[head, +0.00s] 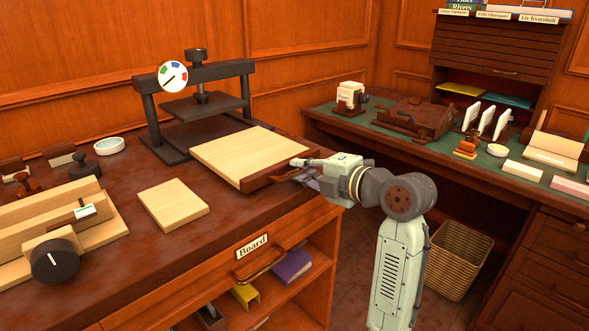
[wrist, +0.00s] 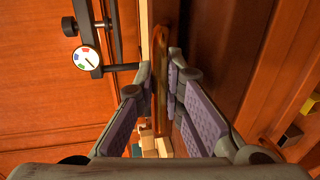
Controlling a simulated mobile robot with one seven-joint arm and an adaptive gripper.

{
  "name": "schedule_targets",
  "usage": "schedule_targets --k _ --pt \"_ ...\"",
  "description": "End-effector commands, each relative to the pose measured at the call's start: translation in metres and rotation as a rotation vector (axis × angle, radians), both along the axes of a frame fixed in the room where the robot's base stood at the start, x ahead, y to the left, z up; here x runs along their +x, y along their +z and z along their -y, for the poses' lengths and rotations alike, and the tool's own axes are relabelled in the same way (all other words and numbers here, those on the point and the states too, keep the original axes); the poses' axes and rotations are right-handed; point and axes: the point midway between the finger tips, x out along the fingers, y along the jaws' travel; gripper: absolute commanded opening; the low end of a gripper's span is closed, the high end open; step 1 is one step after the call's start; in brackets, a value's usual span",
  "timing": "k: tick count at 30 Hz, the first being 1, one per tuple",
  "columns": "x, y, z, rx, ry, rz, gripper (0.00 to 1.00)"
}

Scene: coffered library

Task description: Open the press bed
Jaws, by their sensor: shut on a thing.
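The press (head: 163,127) is a dark metal frame with a round coloured dial and a raised flat platen, standing at the back of the desk. The press bed (head: 245,154) is a pale board with a dark red-brown front edge, reaching out in front of the frame toward the desk's right edge. My gripper (head: 299,170) is at that front edge and is shut on the bed's handle. In the wrist view my gripper's pads (wrist: 172,85) lie on both sides of a narrow red-brown bar (wrist: 161,75). The contact itself is partly hidden.
A pale wooden block (head: 173,204) lies left of the bed. A jig with a black knob (head: 55,260) stands front left. The drawer marked "Board" (head: 252,259) is below.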

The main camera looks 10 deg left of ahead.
Motion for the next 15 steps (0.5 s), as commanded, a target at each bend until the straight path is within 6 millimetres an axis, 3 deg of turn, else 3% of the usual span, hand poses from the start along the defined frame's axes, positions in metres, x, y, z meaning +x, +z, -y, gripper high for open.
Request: schedule_targets --k 8,9,15 --pt "-0.0005 0.0003 -0.0006 0.0 0.003 0.0 0.0" --pt "-0.0004 0.0003 -0.0006 0.0 0.003 0.0 0.11" --pt "-0.0001 0.0003 -0.0004 0.0 0.002 0.0 0.25"
